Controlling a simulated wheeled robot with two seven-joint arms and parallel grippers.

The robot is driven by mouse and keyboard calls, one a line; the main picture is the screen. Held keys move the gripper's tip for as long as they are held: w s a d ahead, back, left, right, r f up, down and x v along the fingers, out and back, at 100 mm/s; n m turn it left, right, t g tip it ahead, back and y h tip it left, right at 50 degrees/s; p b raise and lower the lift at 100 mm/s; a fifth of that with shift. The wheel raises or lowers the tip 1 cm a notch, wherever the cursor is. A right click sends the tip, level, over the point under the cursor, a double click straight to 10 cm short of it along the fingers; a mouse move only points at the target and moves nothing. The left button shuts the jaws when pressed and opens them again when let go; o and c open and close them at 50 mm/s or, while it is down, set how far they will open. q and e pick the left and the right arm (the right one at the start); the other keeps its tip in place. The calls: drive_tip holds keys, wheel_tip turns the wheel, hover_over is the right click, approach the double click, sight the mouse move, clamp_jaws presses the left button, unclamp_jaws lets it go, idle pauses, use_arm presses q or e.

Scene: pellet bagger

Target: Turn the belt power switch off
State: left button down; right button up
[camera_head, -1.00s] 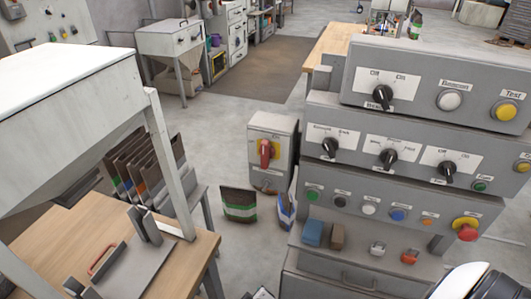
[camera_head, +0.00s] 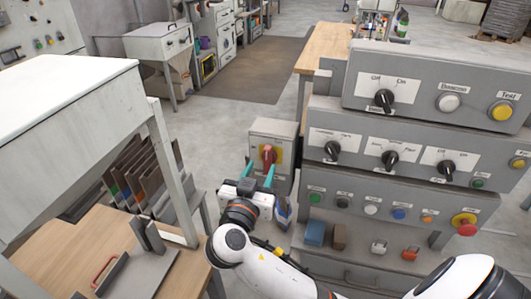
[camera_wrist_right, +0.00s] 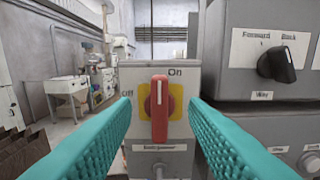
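The belt power switch appears to be the red rotary handle on a yellow plate (camera_wrist_right: 160,108), on a grey box (camera_head: 258,138); its lower label is blurred. The handle stands upright, below the "On" label, with "Off" to its left in the right wrist view. The red handle also shows in the head view (camera_head: 267,155). My right gripper (camera_head: 257,178) is open in front of the box. In the right wrist view its teal fingers (camera_wrist_right: 158,118) lie to either side of the handle, with visible gaps. My left gripper is not in view.
A stepped grey control panel (camera_head: 440,140) with several knobs and buttons stands to the right of the switch box. A wooden table (camera_head: 70,243) and a pale hopper (camera_head: 60,105) stand at the left. Several upright bags (camera_head: 150,175) stand behind the table.

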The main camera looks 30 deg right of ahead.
sight(266, 157)
drive_tip(key=shift+p+x, duration=0.7)
drive_tip(key=shift+x, duration=2.05)
drive_tip(key=shift+a+f, duration=0.1)
clamp_jaws()
